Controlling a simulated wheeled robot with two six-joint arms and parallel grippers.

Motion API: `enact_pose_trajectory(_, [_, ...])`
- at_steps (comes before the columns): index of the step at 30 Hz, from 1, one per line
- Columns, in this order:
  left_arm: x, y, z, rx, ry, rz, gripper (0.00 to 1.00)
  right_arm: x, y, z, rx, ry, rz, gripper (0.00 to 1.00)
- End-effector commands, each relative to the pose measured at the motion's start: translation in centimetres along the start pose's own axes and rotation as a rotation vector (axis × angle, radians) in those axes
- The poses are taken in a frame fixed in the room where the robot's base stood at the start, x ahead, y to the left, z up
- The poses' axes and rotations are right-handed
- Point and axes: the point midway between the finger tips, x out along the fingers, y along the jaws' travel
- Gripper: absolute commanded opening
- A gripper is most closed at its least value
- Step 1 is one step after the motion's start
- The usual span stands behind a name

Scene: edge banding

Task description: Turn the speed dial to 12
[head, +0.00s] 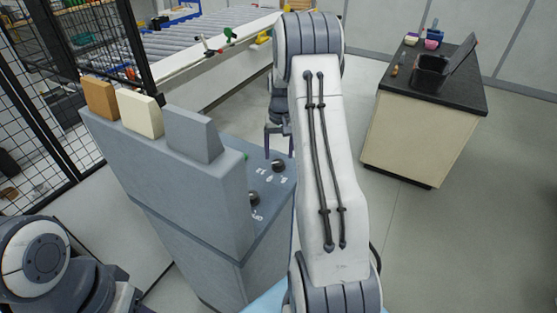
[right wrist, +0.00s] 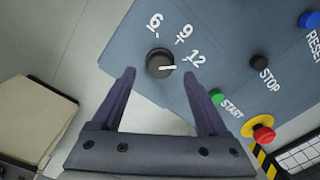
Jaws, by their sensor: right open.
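The speed dial (right wrist: 159,63) is a round black knob with a white pointer line, on the blue-grey control panel (right wrist: 235,55). White marks 6, 9 and 12 stand around it. The pointer points to the right, near the 12 mark (right wrist: 196,58). My right gripper (right wrist: 160,75) is open, its two fingers apart on either side of the dial in the right wrist view. No contact shows. In the head view the right gripper (head: 278,140) hangs over the panel's far end, partly hidden by my arm. My left gripper is not in view.
A black STOP knob (right wrist: 259,62), green START button (right wrist: 217,96), blue button (right wrist: 309,19) and red emergency button (right wrist: 263,133) share the panel. The grey cabinet (head: 185,215) bears several blocks on top. A conveyor (head: 190,50) and a black-topped counter (head: 425,115) stand beyond.

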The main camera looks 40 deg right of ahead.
Motion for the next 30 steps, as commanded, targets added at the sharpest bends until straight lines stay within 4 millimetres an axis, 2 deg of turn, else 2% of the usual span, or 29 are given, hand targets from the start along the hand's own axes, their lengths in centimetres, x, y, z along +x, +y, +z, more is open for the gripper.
enact_pose_trajectory(1, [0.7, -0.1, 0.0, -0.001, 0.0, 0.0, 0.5, -0.9, 0.0, -0.2, 0.0, 0.007, 0.0, 0.77])
enact_pose_trajectory(6, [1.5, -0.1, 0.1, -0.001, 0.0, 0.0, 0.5, -4.2, 0.0, -0.1, 0.001, 0.005, 0.0, 0.77])
enact_pose_trajectory(12, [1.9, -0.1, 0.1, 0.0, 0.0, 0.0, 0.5, -6.7, 0.0, -0.1, 0.001, 0.002, 0.0, 0.77])
enact_pose_trajectory(30, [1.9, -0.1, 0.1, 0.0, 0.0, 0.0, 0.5, -7.2, 0.0, 0.0, 0.001, 0.0, 0.0, 0.77])
